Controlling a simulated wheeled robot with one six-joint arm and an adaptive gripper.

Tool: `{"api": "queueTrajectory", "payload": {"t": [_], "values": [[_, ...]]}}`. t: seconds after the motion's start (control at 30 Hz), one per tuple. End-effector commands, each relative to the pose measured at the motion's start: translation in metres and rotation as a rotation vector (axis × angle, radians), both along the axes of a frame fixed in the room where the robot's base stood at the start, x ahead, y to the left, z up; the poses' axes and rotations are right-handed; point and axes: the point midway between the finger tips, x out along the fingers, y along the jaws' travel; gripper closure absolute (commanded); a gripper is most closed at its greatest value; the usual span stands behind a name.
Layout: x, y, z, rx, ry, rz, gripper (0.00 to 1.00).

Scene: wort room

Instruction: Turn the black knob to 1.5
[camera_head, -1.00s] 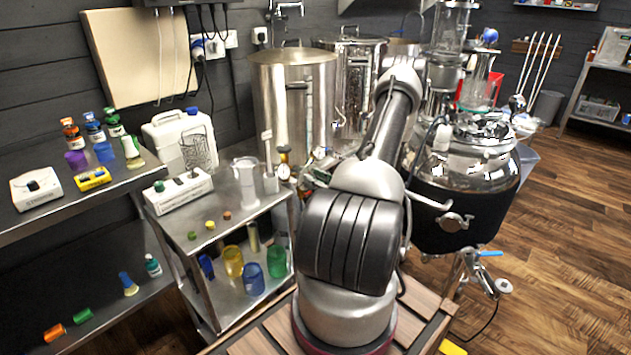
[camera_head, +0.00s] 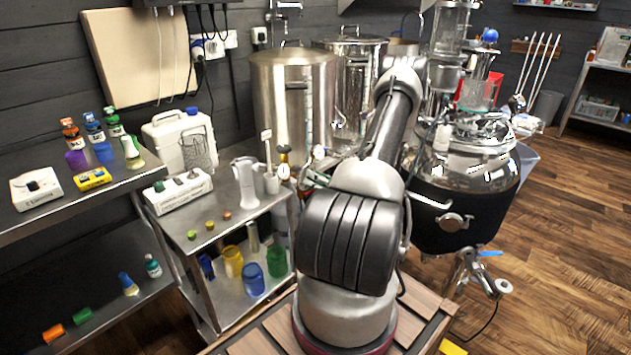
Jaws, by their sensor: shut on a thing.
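My arm rises from its round base in the middle of the head view and reaches away toward the steel vessels. My gripper is hidden behind my own arm, so its fingers and anything between them do not show. I cannot make out which part is the task's black knob, and no scale or 1.5 mark is readable. A small white box (camera_head: 36,194) on the left shelf has a dark part on top. A white block (camera_head: 183,197) on the lower steel table carries small green and dark parts.
Steel pots (camera_head: 294,105) stand behind my arm. A large jacketed kettle (camera_head: 445,215) with glassware on top stands close to its right. The steel table (camera_head: 225,235) at left holds cups and small caps. Wooden floor (camera_head: 575,240) is clear at right.

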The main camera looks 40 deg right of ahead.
Motion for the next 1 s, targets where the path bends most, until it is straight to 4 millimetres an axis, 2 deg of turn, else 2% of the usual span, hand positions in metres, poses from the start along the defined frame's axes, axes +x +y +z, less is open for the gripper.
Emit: {"api": "queueTrajectory", "payload": {"t": [1.0], "values": [[-0.0001, -0.0028, -0.0032, 0.959, 0.075, -0.003, 0.91]]}}
